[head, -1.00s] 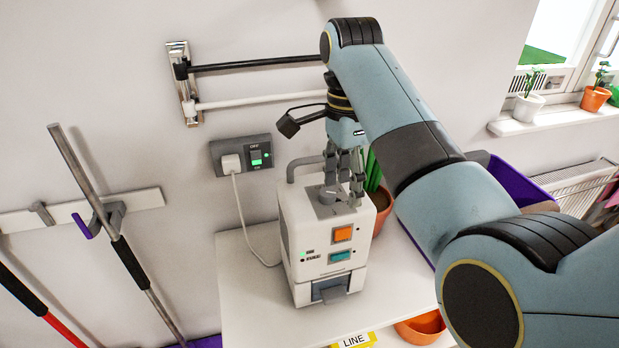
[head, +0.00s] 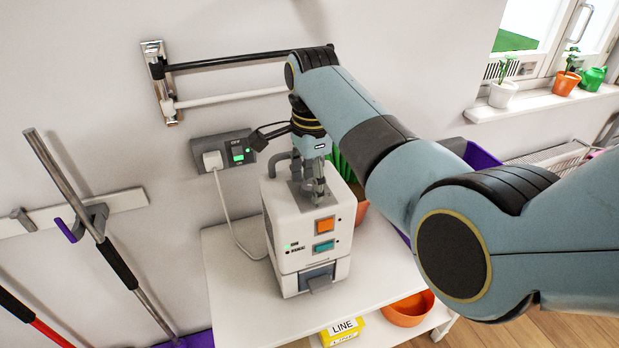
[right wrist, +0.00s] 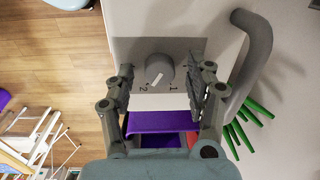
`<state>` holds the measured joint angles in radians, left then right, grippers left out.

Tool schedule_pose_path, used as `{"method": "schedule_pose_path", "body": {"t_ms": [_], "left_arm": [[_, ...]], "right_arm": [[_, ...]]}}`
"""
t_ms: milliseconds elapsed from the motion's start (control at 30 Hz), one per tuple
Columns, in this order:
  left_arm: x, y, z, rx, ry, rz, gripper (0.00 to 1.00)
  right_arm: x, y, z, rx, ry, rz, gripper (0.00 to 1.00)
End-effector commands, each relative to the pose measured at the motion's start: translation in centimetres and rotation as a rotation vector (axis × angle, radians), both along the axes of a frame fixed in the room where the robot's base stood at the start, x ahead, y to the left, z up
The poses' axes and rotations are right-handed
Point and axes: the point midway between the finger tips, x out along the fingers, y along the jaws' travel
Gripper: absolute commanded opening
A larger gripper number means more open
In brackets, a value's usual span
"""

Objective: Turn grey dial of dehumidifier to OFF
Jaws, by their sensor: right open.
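The white dehumidifier (head: 284,237) stands on a white table. Its round grey dial (right wrist: 159,69) sits on a grey plate on top and shows in the right wrist view. A white pointer mark on it slants down-left, toward the "2"; a "1" stands to the right. No OFF mark is readable. My right gripper (head: 309,190) is over the dehumidifier's top and largely hides the dial in the head view. In the right wrist view its open fingers (right wrist: 161,78) stand either side of the dial, with gaps on both sides. My left gripper is not in view.
A grey handle (right wrist: 257,60) curves up beside the dial. A potted green plant (head: 344,166) stands close behind. A wall socket (head: 222,152) with a plug and cord is at the left. The table front (head: 345,300) is clear.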

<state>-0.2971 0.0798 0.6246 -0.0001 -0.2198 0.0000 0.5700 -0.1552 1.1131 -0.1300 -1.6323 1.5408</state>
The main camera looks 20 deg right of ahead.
Motion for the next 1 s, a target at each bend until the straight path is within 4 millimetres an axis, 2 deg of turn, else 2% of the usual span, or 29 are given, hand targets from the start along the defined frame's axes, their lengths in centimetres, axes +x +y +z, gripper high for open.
{"method": "schedule_pose_path", "body": {"t_ms": [267,600,700,1000], "left_arm": [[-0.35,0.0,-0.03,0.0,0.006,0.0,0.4],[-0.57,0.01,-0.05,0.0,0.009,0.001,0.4],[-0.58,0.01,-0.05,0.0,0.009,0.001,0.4],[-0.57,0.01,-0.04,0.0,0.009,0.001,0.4]], "right_arm": [[-0.01,0.01,-0.21,0.0,0.0,0.0,0.55],[-0.01,0.01,-0.19,0.0,0.0,0.0,0.1],[0.0,0.02,-0.18,0.0,0.0,0.0,0.0],[0.02,0.0,-0.16,0.001,0.0,0.042,0.0]]}}
